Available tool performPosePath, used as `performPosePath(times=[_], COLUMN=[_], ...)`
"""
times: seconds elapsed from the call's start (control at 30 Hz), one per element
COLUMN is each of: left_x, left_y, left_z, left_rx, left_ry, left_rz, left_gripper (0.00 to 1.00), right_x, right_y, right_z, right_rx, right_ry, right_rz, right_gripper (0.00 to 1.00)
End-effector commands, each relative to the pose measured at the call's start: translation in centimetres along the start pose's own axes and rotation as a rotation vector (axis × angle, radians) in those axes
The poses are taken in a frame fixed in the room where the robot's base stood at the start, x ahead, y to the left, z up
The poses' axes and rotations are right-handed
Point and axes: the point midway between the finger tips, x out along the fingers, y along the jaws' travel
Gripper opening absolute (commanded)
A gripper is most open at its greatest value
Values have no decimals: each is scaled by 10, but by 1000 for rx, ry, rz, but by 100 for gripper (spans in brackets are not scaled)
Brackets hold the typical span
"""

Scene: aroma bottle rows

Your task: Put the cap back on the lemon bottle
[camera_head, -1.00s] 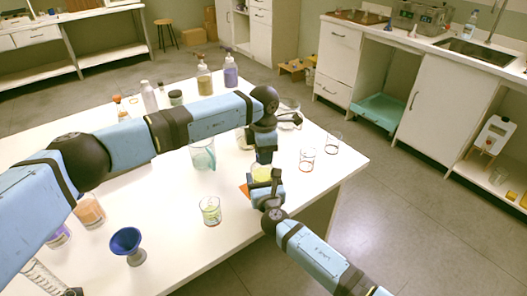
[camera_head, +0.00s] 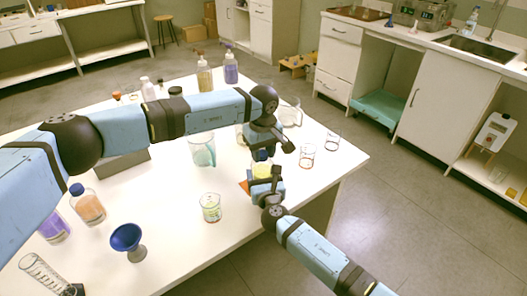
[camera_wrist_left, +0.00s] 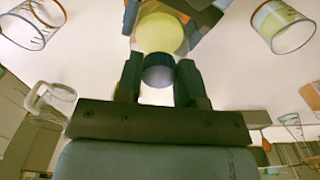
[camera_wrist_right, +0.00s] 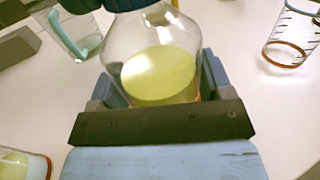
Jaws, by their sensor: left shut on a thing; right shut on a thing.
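The lemon bottle (camera_wrist_right: 150,55) is clear glass with yellow liquid. My right gripper (camera_wrist_right: 155,100) is shut around its body and holds it roughly upright; in the head view the bottle (camera_head: 262,170) is mostly hidden between my two hands. My left gripper (camera_wrist_left: 158,85) is shut on a dark blue cap (camera_wrist_left: 158,72). The cap is at the bottle's top end, and a dark blue edge (camera_wrist_right: 128,3) shows over the neck in the right wrist view. Whether the cap is seated on the neck I cannot tell. In the head view my left gripper (camera_head: 262,154) is directly above the bottle.
A beaker (camera_head: 211,208), a blue funnel (camera_head: 126,240), and a blue-capped orange bottle (camera_head: 88,207) stand to the left. A glass with a teal handle (camera_head: 202,150) is behind. Two small beakers (camera_head: 307,155) (camera_head: 333,141) stand right, near the table edge.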

Motion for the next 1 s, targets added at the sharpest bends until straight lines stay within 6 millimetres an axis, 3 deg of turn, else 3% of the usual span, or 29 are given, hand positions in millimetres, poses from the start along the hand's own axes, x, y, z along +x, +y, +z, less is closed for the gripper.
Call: performPosePath(times=[0.3, 0.5, 0.67, 0.97, 1.0], left_x=[-1, 0, 0, 0, 0], left_y=[-3, -4, -4, -4, -4], left_z=[-1, -2, -2, -2, -2], left_rx=[720, 1080, 1200, 1209, 1209], left_ry=[1, 1, 1, 1, 1], left_rz=[1, 2, 3, 3, 3], left_gripper=[10, 10, 10, 10, 44], right_x=[0, 0, 0, 0, 0], right_y=[-1, -1, -1, -1, -1], right_z=[-1, -1, -1, -1, -1], right_rx=[0, 0, 0, 0, 0], right_ry=[1, 2, 2, 2, 2], right_rz=[-1, -1, -1, -1, -1], right_gripper=[7, 7, 7, 7, 7])
